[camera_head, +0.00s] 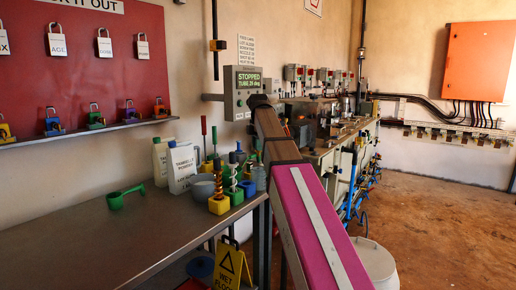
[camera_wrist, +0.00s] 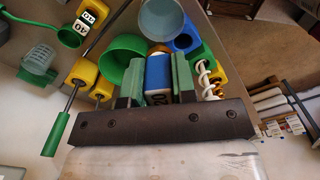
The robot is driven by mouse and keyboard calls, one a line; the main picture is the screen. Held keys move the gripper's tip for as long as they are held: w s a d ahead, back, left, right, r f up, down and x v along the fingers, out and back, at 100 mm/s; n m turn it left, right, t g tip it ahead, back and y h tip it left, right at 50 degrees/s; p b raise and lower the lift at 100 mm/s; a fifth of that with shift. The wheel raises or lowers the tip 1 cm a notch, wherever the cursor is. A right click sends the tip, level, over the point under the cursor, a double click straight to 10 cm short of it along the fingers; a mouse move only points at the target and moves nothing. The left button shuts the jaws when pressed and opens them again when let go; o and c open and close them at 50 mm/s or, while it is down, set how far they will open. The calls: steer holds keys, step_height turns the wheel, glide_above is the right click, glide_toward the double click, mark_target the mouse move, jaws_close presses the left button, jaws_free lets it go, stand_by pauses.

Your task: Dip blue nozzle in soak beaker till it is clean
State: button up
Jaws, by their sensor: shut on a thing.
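My gripper (camera_wrist: 158,80) is shut on a blue and white piece marked "20" (camera_wrist: 158,68), between two green finger pads. The piece may be the blue nozzle; its far end is hidden. A grey-blue open vessel (camera_wrist: 162,18) is just beyond it in the wrist view, beside a green round vessel (camera_wrist: 122,47). A translucent cup (camera_wrist: 38,62) is at the far left. I cannot tell for sure which one is the soak beaker. In the head view, my arm hides the gripper; a grey vessel (camera_head: 202,187) stands on the bench.
Yellow holders (camera_wrist: 84,72) with a green-handled tool (camera_wrist: 56,134) are close on the left. White bottles (camera_head: 181,167) stand behind. The bench's left front (camera_head: 90,245) is clear.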

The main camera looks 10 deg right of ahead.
mark_target(259, 168)
steer(key=shift+s+f, duration=0.1)
steer(key=shift+f, duration=5.05)
stand_by(2.9)
